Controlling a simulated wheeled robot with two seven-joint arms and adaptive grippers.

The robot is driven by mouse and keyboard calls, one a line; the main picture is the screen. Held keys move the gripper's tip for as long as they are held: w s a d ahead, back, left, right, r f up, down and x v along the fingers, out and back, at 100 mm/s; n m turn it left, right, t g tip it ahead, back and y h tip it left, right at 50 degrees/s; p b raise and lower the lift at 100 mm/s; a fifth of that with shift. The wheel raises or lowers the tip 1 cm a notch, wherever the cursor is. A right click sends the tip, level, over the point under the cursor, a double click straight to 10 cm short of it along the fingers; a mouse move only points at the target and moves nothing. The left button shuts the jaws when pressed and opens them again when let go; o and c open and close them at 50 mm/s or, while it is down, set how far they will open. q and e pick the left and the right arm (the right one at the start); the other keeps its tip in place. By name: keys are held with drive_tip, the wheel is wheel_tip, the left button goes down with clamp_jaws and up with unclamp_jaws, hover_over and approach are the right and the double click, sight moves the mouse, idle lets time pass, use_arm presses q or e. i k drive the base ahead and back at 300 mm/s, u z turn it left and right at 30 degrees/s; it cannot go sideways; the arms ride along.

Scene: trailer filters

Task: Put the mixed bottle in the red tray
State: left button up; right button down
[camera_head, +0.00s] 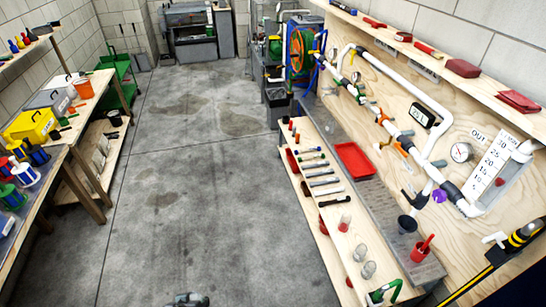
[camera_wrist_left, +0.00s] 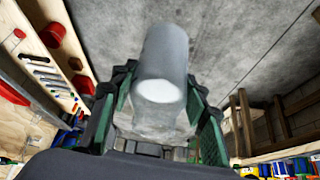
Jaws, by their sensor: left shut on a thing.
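The red tray (camera_head: 354,159) lies on the grey ledge along the right wall, and nothing shows in it. My left gripper (camera_head: 187,300) shows only partly at the bottom edge of the head view, above the floor and well away from the tray. In the left wrist view my left gripper (camera_wrist_left: 158,105) is shut on a grey, translucent bottle (camera_wrist_left: 164,60) with a pale end. The bottle's contents cannot be made out. My right gripper is not in view.
A wooden bench (camera_head: 312,205) below the ledge bears tools and several small clear vessels (camera_head: 361,252). A black cup (camera_head: 407,224) and a red cup (camera_head: 420,252) stand on the ledge. White pipes run above. The concrete floor (camera_head: 190,170) is clear.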

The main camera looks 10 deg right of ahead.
sight(359, 169)
drive_tip(key=i, duration=3.4)
drive_tip(key=z, duration=3.3)
drive_tip(key=i, duration=0.5)
drive_tip(key=u, duration=0.05)
